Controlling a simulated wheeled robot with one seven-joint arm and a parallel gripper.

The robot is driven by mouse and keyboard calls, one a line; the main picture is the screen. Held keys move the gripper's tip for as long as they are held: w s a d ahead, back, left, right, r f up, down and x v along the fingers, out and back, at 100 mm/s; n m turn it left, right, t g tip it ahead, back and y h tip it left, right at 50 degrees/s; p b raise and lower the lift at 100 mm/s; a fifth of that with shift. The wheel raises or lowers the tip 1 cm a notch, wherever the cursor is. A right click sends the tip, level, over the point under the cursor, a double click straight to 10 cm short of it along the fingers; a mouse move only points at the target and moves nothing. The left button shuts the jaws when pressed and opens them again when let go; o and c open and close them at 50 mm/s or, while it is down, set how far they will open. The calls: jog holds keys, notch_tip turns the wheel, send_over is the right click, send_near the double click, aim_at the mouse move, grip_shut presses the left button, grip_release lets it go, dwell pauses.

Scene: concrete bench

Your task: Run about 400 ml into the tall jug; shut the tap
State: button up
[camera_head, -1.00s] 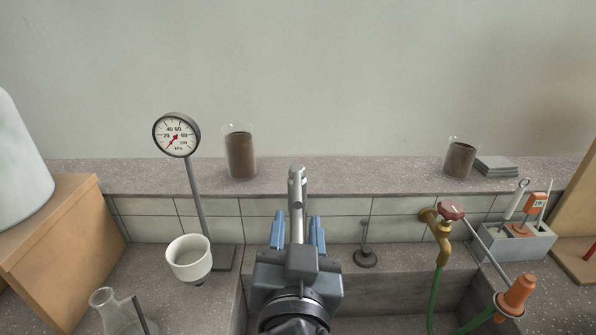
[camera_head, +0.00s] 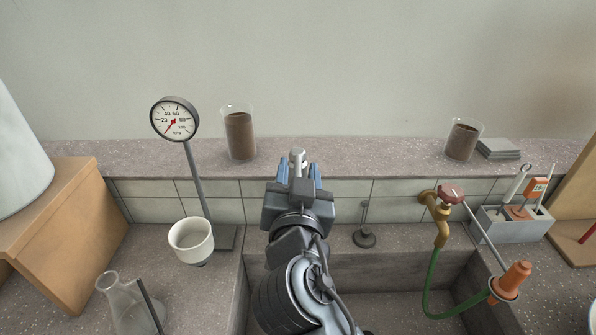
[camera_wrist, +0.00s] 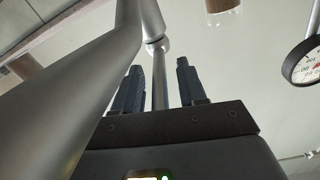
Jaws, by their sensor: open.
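A brass tap (camera_head: 441,220) with a red handle (camera_head: 451,193) stands at the right of the sink, with a green hose (camera_head: 430,285) hanging from it. A grey metal post end (camera_head: 297,155) shows just beyond my gripper. My gripper (camera_head: 298,172) is open above the back of the sink, seen from behind. In the wrist view a thin metal rod (camera_wrist: 159,80) shows between the fingers of the gripper (camera_wrist: 160,75); I cannot tell whether they touch. Thick grey pipes (camera_wrist: 90,75) cross the left. I cannot make out a tall jug; my arm hides part of the sink.
Two glass beakers with brown contents stand on the ledge, left (camera_head: 239,138) and right (camera_head: 462,141). A dial gauge (camera_head: 174,119), white cup (camera_head: 191,240) and flask (camera_head: 125,300) are left.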

jog(key=shift+c, duration=0.5)
grip_shut()
